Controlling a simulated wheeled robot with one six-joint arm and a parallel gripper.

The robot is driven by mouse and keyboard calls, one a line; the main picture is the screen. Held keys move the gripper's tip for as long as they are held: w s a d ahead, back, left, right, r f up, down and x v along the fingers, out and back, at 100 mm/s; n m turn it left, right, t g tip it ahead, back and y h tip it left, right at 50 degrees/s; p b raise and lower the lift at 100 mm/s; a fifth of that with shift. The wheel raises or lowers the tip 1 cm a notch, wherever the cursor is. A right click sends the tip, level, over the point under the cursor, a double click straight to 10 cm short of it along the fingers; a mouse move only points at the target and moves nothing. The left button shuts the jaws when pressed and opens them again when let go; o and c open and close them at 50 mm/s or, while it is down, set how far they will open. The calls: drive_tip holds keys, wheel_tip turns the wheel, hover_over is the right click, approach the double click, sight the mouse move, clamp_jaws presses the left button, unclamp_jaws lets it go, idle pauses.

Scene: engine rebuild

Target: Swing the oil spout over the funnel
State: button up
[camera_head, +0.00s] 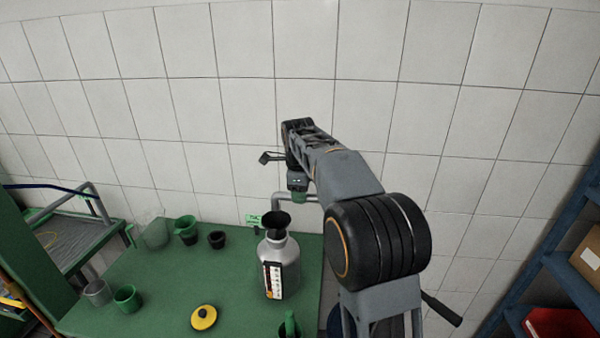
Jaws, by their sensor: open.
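The oil spout (282,197) is a grey bent pipe that comes in from the right, behind my arm, and turns down at its left end. The black funnel (277,224) stands in the neck of a silver bottle (281,265) on the green bench. In this view the spout's down-turned end shows just above the funnel's rim; whether it is exactly over the mouth in depth I cannot tell. My gripper (298,188) is open by the spout's horizontal run, near a green part (300,197). Its fingertips are small and partly hidden, and contact cannot be made out.
The green bench (170,290) holds green and dark cups (186,230), clear beakers (153,232) and a yellow cap (204,317). A green handled object (289,325) is at the front edge. A tiled wall stands behind; a blue shelf (545,265) is at right.

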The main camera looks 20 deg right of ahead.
wheel_tip(320, 180, up, 12)
drive_tip(key=s+a, duration=0.1)
drive_tip(key=s, duration=0.1)
drive_tip(key=shift+s+a+r, duration=0.15)
drive_tip(key=shift+r, duration=0.05)
drive_tip(key=shift+a, duration=0.1)
idle(0.8)
